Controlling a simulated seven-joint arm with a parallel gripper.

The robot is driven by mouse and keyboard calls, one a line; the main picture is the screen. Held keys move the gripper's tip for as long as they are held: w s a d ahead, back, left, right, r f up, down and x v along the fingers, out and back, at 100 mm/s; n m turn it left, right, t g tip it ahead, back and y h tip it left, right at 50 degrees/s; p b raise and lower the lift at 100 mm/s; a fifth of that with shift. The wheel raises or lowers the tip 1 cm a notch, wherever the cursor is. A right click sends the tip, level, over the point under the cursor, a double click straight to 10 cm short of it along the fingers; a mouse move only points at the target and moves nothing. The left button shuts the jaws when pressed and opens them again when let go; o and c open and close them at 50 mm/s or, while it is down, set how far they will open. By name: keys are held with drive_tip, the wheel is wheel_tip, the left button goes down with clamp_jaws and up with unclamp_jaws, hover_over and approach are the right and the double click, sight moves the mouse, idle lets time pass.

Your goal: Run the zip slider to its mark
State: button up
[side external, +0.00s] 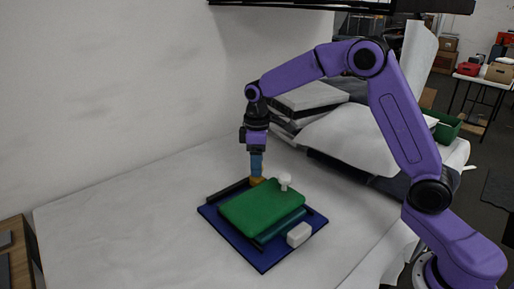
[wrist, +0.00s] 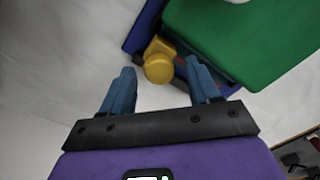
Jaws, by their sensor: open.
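The yellow piece (side external: 257,181), which looks like the zip slider, sits at the far left edge of the green slab (side external: 262,208). In the wrist view the yellow piece (wrist: 158,66) has a rounded knob, beside the green slab (wrist: 250,40). My gripper (side external: 257,172) points down just above it. In the wrist view the blue fingers of my gripper (wrist: 160,75) are spread, with the knob showing beyond and between their tips; I cannot tell whether they touch it. I cannot make out a mark or zip teeth.
The slab lies on a dark blue base (side external: 262,262) with dark bars (side external: 228,190) along its edges. A white knob (side external: 285,181) stands at the slab's far right edge. A white block (side external: 299,234) sits at the base's near right. The pale table (side external: 120,225) is clear at left.

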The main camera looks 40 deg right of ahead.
wheel_tip(320, 180, up, 17)
drive_tip(key=shift+r, duration=0.2)
idle(0.3)
idle(0.4)
drive_tip(key=s+a+f+n, duration=0.1)
drive_tip(key=s+a+f, duration=0.2)
drive_tip(key=s, duration=0.6)
drive_tip(key=s+a+f+n, duration=0.1)
drive_tip(key=s+a+f, duration=0.2)
drive_tip(key=s, duration=0.7)
drive_tip(key=s+d+f, duration=0.3)
drive_tip(key=s+f, duration=0.1)
drive_tip(key=s, duration=0.4)
drive_tip(key=s+d+f+n, duration=0.1)
drive_tip(key=s+d+f, duration=0.2)
drive_tip(key=s, duration=0.6)
drive_tip(key=shift+d+f+n, duration=0.25)
drive_tip(key=shift+f+n, duration=0.05)
drive_tip(key=shift+f, duration=0.5)
drive_tip(key=shift+c, duration=0.2)
